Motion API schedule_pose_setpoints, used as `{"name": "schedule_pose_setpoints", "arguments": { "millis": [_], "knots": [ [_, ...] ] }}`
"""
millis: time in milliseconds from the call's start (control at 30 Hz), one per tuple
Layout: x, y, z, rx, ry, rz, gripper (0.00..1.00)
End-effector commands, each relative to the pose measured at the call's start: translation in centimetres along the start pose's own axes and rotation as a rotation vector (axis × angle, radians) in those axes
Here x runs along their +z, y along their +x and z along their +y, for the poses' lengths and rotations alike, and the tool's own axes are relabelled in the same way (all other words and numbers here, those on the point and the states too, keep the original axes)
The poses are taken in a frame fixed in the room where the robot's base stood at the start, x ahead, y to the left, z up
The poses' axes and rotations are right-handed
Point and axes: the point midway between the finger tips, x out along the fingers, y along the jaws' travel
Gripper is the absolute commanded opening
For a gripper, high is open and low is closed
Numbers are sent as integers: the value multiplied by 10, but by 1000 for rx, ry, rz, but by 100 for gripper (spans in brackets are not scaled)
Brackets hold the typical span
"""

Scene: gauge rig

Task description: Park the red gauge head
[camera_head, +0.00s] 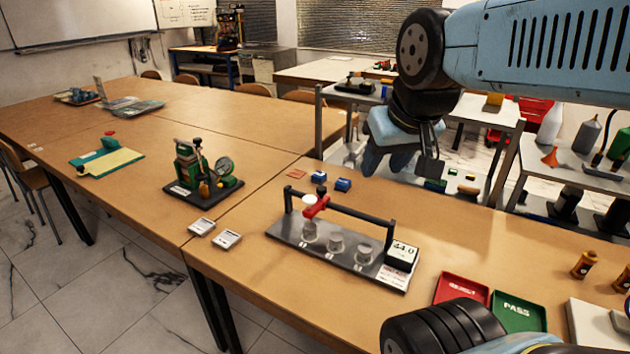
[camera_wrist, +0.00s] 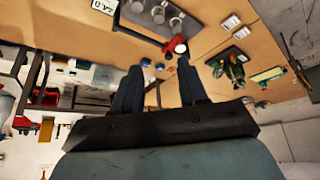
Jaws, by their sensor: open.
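The red gauge head (camera_head: 316,207) sits on the dark rail (camera_head: 350,210) of the gauge rig, toward the rail's left end and above the leftmost grey pedestal (camera_head: 309,232). A white round part shows beside the head. The rig's grey base (camera_head: 285,234) lies on the wooden table. In the wrist view the red head (camera_wrist: 173,43) shows beyond the finger tips, near the top. My gripper (camera_head: 428,165) hangs above and behind the rig's right side, apart from it. In the wrist view my gripper (camera_wrist: 158,72) is open with nothing between its fingers.
A display box (camera_head: 402,256) stands at the rig's right end. Blue blocks (camera_head: 343,184) lie behind the rail. Red (camera_head: 462,291) and green (camera_head: 518,312) trays lie at the right front. A green fixture (camera_head: 200,172) stands left. Table between fixture and rig is mostly clear.

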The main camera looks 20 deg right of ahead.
Motion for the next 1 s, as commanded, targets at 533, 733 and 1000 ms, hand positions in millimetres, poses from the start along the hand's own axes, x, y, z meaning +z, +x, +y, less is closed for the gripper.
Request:
{"name": "schedule_pose_setpoints", "arguments": {
  "millis": [533, 733, 1000],
  "knots": [
    [-68, 49, -6, 12, 1, -35, 60],
    [-106, 89, -6, 14, 0, -54, 60],
    [-149, 155, -7, 11, -1, -78, 60]
  ]
}}
